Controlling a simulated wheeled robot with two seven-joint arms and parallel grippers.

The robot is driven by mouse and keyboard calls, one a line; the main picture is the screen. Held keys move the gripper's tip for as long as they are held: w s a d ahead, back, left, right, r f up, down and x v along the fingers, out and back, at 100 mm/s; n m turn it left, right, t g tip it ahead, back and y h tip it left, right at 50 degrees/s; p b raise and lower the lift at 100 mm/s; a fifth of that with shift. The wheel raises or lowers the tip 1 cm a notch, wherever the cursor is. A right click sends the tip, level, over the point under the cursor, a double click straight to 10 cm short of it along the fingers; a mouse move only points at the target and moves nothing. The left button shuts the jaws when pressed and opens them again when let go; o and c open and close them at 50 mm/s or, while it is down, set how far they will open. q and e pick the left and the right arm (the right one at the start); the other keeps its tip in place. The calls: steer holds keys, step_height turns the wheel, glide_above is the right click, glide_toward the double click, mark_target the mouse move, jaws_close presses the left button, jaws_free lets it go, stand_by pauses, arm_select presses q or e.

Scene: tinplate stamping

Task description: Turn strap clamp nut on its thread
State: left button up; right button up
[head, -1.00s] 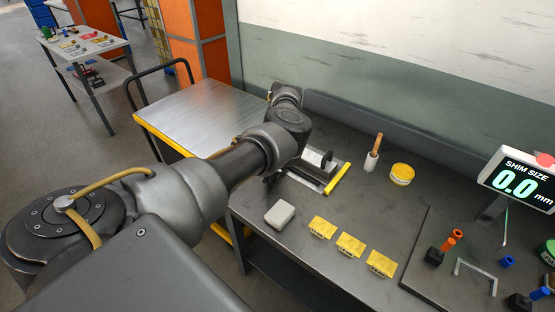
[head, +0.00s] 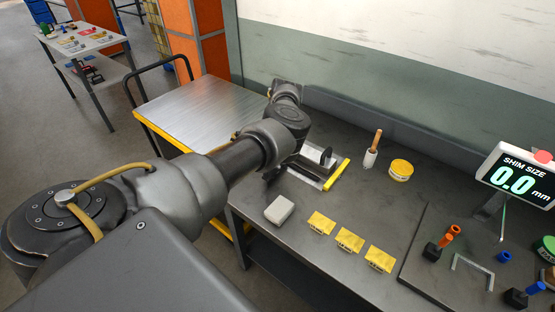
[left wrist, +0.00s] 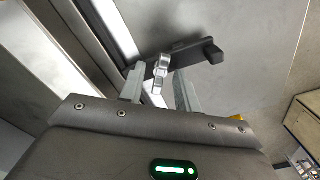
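The strap clamp nut (left wrist: 160,70), a silver winged piece, shows in the left wrist view on a dark strap clamp (left wrist: 190,54) with a raised black end. My left gripper (left wrist: 158,84) has its two grey fingers apart, one on each side of the nut. Gaps show between the fingers and the nut, so I see no grip on it. In the head view, the clamp (head: 326,155) stands on a fixture with a yellow bar (head: 337,174) at the bench's left end. My left wrist hides the gripper and the nut there. My right gripper is in neither view.
A light grey block (head: 279,210) and three yellow pieces (head: 349,240) lie along the bench front. A metal-topped cart (head: 200,110) adjoins the left.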

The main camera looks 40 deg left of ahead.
arm_select(q)
step_height(320, 180, up, 11)
steer(key=p, duration=0.2)
steer(key=shift+f, duration=0.15)
stand_by(0.4)
